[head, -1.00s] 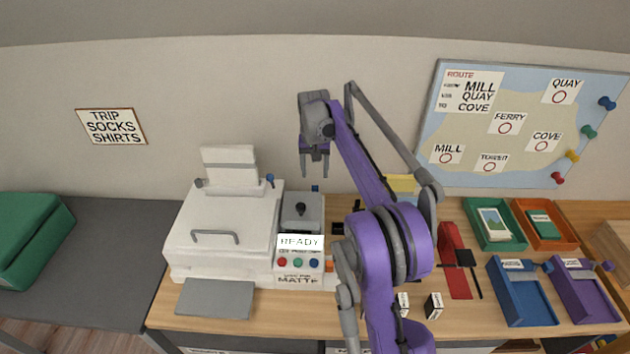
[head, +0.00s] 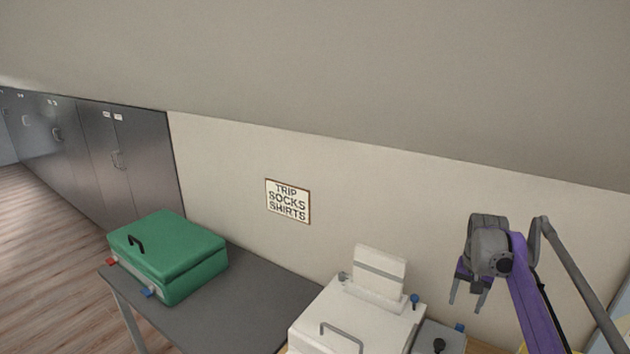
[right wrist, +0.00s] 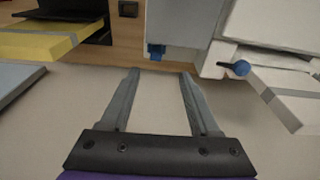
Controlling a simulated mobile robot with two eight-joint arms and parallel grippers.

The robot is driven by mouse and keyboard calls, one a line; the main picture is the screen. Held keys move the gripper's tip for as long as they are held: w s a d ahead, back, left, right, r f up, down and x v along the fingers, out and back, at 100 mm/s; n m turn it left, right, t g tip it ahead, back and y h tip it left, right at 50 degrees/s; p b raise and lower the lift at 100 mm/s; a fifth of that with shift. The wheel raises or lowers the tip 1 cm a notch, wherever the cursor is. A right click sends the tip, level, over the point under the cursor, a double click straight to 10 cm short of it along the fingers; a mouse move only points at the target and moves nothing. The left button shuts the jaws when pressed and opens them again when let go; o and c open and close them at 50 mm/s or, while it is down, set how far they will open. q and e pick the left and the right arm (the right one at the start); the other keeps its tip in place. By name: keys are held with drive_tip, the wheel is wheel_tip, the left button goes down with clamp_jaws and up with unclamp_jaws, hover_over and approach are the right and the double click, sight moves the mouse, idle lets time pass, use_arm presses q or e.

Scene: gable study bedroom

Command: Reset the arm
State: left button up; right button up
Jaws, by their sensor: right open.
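My right arm (head: 538,305) is purple and grey and reaches up at the right of the head view. Its gripper (head: 467,302) hangs fingers down in front of the wall, right of the white printer (head: 352,316) and above desk level. The gripper also shows in the right wrist view (right wrist: 160,72), with its two grey fingers apart and nothing between them. My left gripper is in neither view.
A green suitcase (head: 170,255) lies on a dark grey table (head: 235,316) at the left. A sign reading TRIP SOCKS SHIRTS (head: 288,201) hangs on the wall. Dark grey cabinets (head: 120,150) stand at the far left. A yellow block (right wrist: 40,40) shows in the right wrist view.

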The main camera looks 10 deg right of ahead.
drive_tip(key=s+a, duration=0.1)
drive_tip(key=a, duration=0.2)
drive_tip(key=s+a+r+n, duration=0.1)
drive_tip(key=s+a, duration=0.1)
drive_tip(key=a, duration=0.1)
drive_tip(key=s+a+r+n+t, duration=0.1)
drive_tip(key=a, duration=0.2)
drive_tip(key=shift+s+a+r+p, duration=0.15)
drive_tip(key=shift+s+p, duration=0.15)
drive_tip(key=shift+s, duration=0.05)
drive_tip(key=s+a+f+n+t, duration=0.1)
drive_tip(key=s+a+f+n, duration=0.2)
drive_tip(key=s+a+f, duration=0.2)
drive_tip(key=s+a+f+n+t+p, duration=0.1)
drive_tip(key=s+a+f, duration=0.4)
drive_tip(key=s+a, duration=0.7)
drive_tip(key=s+n+t, duration=0.1)
drive_tip(key=s, duration=0.6)
drive_tip(key=shift+n+y, duration=0.4)
drive_tip(key=shift+d, duration=0.1)
drive_tip(key=shift+c, duration=0.3)
